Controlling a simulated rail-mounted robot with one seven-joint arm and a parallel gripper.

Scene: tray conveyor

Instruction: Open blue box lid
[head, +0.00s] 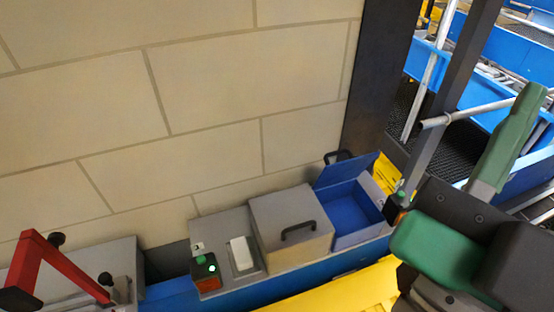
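The blue box (372,226) stands at the right end of the row of units against the wall. Its lid (343,171) is raised at the back, with its blue inner face showing. A black handle (338,156) shows at the lid's far upper edge. The box's blue interior is visible and looks empty. Green and dark parts of what looks like my arm fill the right side of the head view.
Left of the blue box is a grey box (290,216) with a shut lid and black handle. Further left are a white switch (242,254), a button box with a green light (205,272) and a red bent lever (32,268). A yellow surface (335,289) lies in front.

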